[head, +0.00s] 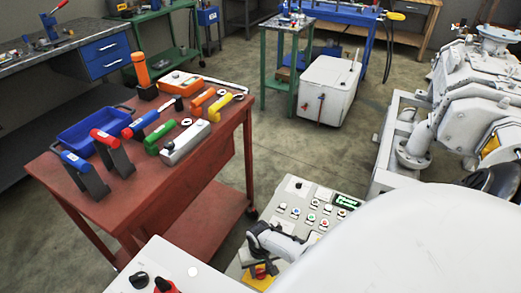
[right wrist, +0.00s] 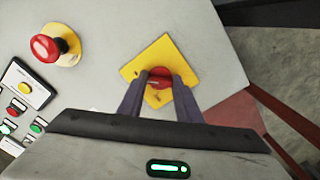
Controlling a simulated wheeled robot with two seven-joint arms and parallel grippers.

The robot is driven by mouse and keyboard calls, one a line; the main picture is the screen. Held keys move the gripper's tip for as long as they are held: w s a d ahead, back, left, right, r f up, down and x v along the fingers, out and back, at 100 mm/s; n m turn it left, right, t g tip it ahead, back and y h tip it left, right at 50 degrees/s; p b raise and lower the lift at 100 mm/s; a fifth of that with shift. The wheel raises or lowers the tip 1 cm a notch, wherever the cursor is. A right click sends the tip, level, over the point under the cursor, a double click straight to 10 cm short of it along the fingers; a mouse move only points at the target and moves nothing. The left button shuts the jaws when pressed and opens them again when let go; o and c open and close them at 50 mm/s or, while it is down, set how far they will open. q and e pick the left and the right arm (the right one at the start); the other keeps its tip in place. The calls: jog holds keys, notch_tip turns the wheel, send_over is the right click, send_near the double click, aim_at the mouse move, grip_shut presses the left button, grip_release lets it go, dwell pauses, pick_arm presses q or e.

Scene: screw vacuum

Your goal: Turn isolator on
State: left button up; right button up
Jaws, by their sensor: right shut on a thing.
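The isolator is a red rotary knob (right wrist: 160,77) on a yellow square plate (right wrist: 150,52), set in a pale grey control panel (right wrist: 110,75). In the head view the panel (head: 286,190) stands at the lower middle, and part of the yellow plate (head: 262,280) shows beneath my gripper. My right gripper (right wrist: 159,82) has its two fingers on either side of the red knob and is shut on it. The fingers and wrist hide part of the knob and plate. In the head view my right gripper (head: 264,264) reaches down onto the panel. My left gripper is not in view.
A red emergency-stop button (right wrist: 46,46) sits beside the isolator, near several small buttons (right wrist: 25,88). A red cart (head: 185,190) with tools stands at the left. A box with black and red knobs (head: 145,262) is at the front. Large machinery (head: 480,100) stands at the right.

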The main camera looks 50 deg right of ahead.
aim_at(260, 271)
jog(key=shift+w, duration=0.15)
jog(key=o, duration=1)
jog(key=shift+o, duration=0.2)
notch_tip(260, 271, up, 4)
jog(key=shift+f+p, duration=0.25)
jog(key=shift+p, duration=0.9)
notch_tip(260, 271, up, 7)
jog(key=shift+s+f, duration=0.15)
jog(key=shift+s, duration=0.05)
